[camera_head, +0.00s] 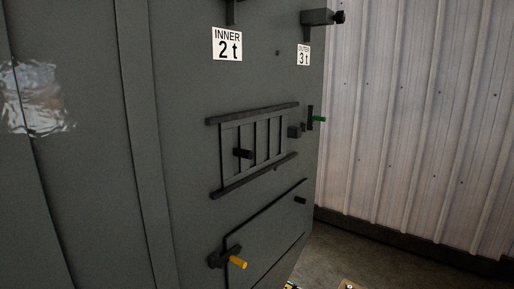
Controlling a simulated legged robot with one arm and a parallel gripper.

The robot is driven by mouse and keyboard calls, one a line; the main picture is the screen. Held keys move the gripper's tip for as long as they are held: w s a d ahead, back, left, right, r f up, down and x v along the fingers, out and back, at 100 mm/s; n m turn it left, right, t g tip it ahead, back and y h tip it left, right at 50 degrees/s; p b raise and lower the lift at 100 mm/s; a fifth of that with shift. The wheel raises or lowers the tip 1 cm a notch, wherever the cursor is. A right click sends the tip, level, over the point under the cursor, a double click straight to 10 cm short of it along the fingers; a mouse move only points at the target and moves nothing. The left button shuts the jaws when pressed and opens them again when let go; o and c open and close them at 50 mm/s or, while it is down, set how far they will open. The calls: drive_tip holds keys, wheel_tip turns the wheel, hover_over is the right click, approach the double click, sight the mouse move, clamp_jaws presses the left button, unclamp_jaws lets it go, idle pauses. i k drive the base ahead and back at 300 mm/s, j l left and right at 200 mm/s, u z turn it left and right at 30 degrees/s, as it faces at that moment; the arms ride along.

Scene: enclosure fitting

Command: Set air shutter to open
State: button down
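The air shutter (263,144) is a dark slatted panel between an upper and a lower rail on the grey enclosure face, in the middle of the view. Upright slats and narrow dark strips show across it. A small dark knob (243,153) sticks out on its left part. A dark block (295,132) sits at its right end. I cannot tell from this angle whether the slots are open or covered. My gripper is not in view.
Below the shutter is a hatch (265,245) with a yellow-tipped handle (237,262). A green-tipped handle (318,119) sits to the right. Signs reading "INNER 2 t" (227,44) and "3 t" (304,55) are above.

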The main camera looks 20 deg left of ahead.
sight(245, 153)
drive_tip(key=u, duration=1.1)
